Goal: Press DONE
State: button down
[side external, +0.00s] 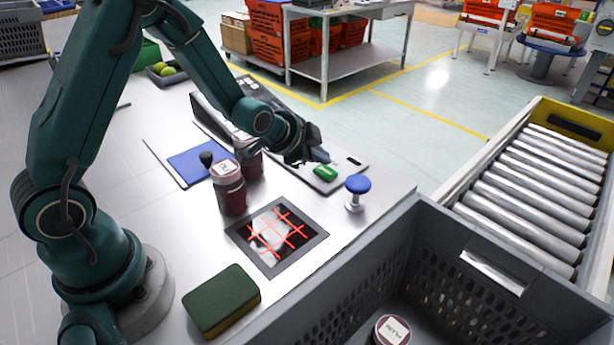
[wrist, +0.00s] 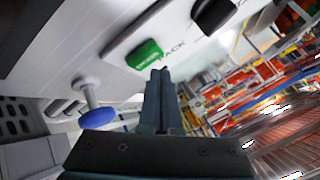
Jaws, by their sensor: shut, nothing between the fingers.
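A small green button (side external: 325,172) sits at the near end of a grey console (side external: 345,172) on the bench.
A blue-topped knob (side external: 357,186) stands right of the console. Dark red jars (side external: 228,190), a scanner plate with red lines (side external: 276,235) and a green-yellow sponge (side external: 222,300) are nearer. A grey tote (side external: 480,265) holding a jar and a roller conveyor (side external: 530,190) lie right.

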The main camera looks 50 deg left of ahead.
aim_at(321, 173)
jog(key=shift+f, duration=0.1)
jog(key=shift+f, duration=0.35)
jog(key=shift+f, duration=0.5)
dwell(0.6)
dwell(0.4)
jog(key=shift+r, duration=0.95)
jog(key=shift+r, duration=2.5)
jog(key=shift+r, duration=0.1)
